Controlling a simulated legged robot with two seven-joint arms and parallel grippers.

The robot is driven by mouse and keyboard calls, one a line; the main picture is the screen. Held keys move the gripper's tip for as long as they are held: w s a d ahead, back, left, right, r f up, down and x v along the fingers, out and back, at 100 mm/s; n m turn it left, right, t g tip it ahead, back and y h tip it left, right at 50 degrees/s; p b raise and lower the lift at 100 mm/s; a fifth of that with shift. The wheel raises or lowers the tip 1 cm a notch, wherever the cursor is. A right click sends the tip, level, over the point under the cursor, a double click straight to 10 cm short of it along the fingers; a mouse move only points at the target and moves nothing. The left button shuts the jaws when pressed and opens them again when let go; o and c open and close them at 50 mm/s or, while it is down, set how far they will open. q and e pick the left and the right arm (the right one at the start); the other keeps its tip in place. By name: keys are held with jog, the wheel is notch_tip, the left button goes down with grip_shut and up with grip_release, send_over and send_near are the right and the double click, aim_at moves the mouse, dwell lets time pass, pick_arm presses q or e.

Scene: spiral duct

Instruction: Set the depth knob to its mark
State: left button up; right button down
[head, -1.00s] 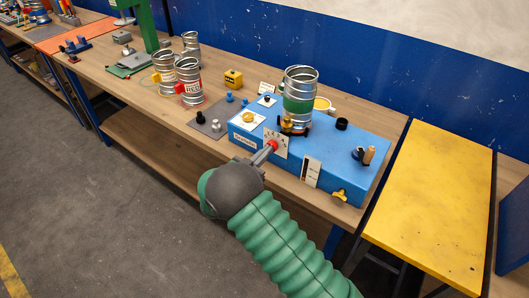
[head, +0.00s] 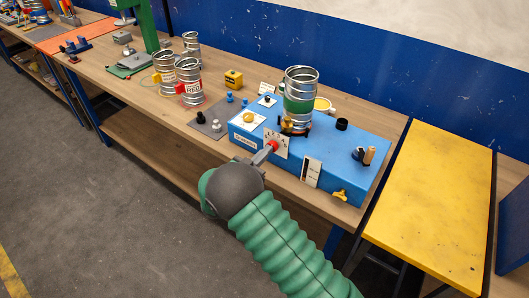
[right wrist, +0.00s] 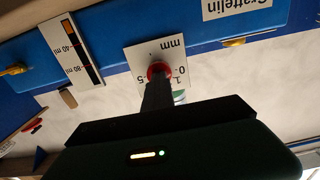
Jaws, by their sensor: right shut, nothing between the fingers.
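The red knob (head: 273,146) sits on a white scale plate (head: 283,142) on the front of the blue machine (head: 330,158). In the right wrist view the red knob (right wrist: 159,70) shows in front of the plate (right wrist: 172,52), which is marked "mm" with 0 and 5. My right gripper (head: 268,152) is shut and empty, its fingertips right at the knob. In the right wrist view the dark fingers (right wrist: 158,90) cover the knob's lower part. Contact and the knob's exact pointer setting cannot be told. My left gripper is out of view.
A metal duct piece with a green band (head: 299,100) stands on the machine. A white level gauge (head: 312,172) and a yellow wing knob (head: 340,195) are right of the scale plate. A yellow table (head: 432,205) stands at the right.

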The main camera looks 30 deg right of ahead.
jog(key=c, duration=2.2)
grip_release()
jog(key=shift+d+r, duration=0.2)
jog(key=shift+d, duration=0.15)
jog(key=c, duration=1.7)
grip_release()
jog(key=shift+f, duration=0.1)
jog(key=shift+o, duration=1.3)
jog(key=shift+a+f, duration=0.1)
jog(key=shift+a, duration=0.05)
jog(key=o, duration=0.5)
jog(key=shift+w+a+f, duration=0.1)
jog(key=shift+a+f, duration=0.2)
jog(key=shift+f, duration=0.15)
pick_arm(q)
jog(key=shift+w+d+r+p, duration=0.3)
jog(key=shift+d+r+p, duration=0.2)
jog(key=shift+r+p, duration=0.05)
pick_arm(e)
jog(key=v, duration=1.8)
